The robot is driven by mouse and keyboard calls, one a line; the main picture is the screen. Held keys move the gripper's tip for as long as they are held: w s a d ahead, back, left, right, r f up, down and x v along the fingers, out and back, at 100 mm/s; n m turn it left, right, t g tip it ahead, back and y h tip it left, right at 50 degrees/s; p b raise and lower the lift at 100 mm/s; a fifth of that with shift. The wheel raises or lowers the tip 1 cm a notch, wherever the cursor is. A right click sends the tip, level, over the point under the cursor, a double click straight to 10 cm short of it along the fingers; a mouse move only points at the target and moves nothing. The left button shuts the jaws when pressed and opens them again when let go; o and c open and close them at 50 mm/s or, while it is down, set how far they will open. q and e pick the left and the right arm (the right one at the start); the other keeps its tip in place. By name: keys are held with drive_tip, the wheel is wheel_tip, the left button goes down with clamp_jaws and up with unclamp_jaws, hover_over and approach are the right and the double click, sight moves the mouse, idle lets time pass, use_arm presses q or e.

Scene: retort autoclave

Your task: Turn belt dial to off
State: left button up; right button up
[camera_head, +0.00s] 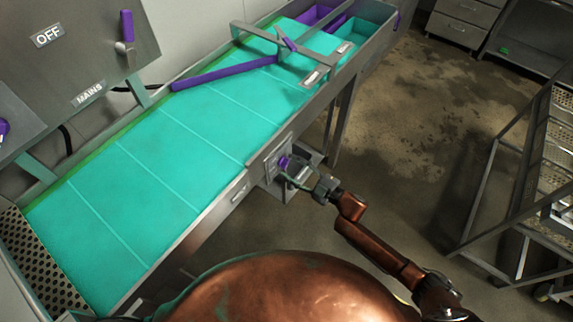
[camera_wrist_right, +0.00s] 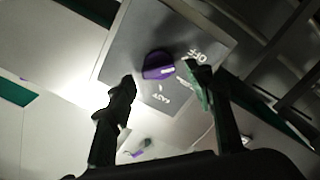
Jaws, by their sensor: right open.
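The belt dial (camera_head: 284,162) is a small purple knob on a grey control box (camera_head: 270,171) at the near side of the conveyor. In the right wrist view the purple dial (camera_wrist_right: 158,65) sits on a grey plate (camera_wrist_right: 125,45) with white lettering, partly legible and upside down. My right gripper (camera_head: 300,177) reaches in from the right, close to the dial. In the wrist view its two dark fingers (camera_wrist_right: 160,88) are apart, with the dial just beyond and between their tips. No contact shows. My left gripper is not in view.
The teal conveyor belt (camera_head: 150,165) runs diagonally, with a purple diverter bar (camera_head: 225,73) across it. A mains panel (camera_head: 70,55) with a purple lever (camera_head: 127,27) stands at upper left. A metal rack (camera_head: 510,190) stands at right. Open floor (camera_head: 400,110) lies between.

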drive_tip(key=v, duration=0.9)
